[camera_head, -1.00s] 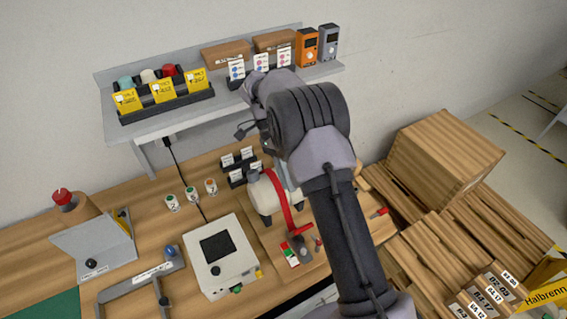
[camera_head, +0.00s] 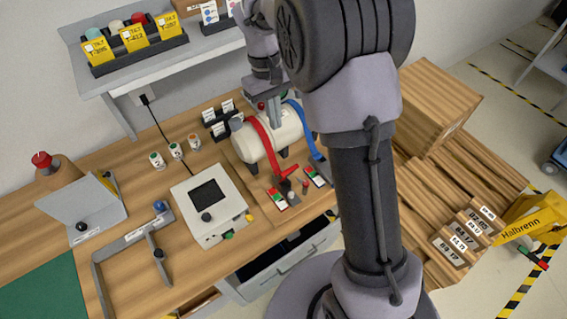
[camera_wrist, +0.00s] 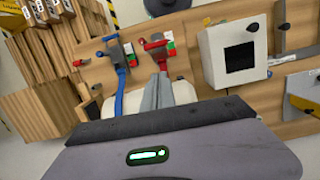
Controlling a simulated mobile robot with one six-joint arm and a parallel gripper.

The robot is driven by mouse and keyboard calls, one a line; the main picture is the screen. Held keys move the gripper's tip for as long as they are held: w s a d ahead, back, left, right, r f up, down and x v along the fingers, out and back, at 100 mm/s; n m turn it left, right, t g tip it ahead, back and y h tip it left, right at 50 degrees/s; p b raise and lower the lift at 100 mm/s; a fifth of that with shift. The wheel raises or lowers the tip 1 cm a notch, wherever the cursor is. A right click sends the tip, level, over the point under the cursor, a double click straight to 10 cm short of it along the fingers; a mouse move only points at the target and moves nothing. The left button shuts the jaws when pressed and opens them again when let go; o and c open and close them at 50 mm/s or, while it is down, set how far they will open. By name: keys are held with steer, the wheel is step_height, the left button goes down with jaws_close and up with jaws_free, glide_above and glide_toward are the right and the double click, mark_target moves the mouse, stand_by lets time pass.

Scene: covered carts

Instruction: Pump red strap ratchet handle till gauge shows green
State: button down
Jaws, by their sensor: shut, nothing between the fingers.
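A red strap (camera_head: 262,140) runs over a white cylinder (camera_head: 248,146) on the bench. Its red ratchet handle (camera_head: 289,171) sits at the strap's front end, beside a small red, white and green gauge (camera_head: 277,199). The gauge reading is too small to tell. The handle also shows in the wrist view (camera_wrist: 154,44), with the gauge (camera_wrist: 170,45) beside it. My gripper (camera_head: 274,122) is shut and empty above the cylinder, behind the handle and apart from it. In the wrist view its fingers (camera_wrist: 160,78) point toward the red ratchet.
A blue strap (camera_head: 307,133) with its own ratchet and gauge (camera_head: 315,177) lies just right of the red one. A grey box with a dark screen (camera_head: 208,200) stands to the left. A shelf (camera_head: 150,64) overhangs the back. Wooden crates (camera_head: 440,100) stand at the right.

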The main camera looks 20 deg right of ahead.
steer(key=s+f+b, duration=0.1)
steer(key=f, duration=0.3)
steer(key=s+d+f+b, duration=0.1)
steer(key=f, duration=0.3)
steer(key=s+f+b, duration=0.1)
steer(key=f, duration=0.3)
steer(key=shift+s+d, duration=0.2)
steer(key=shift+d, duration=0.1)
steer(key=shift+s+f, duration=0.2)
steer(key=shift+s, duration=0.1)
steer(key=shift+s+d, duration=0.1)
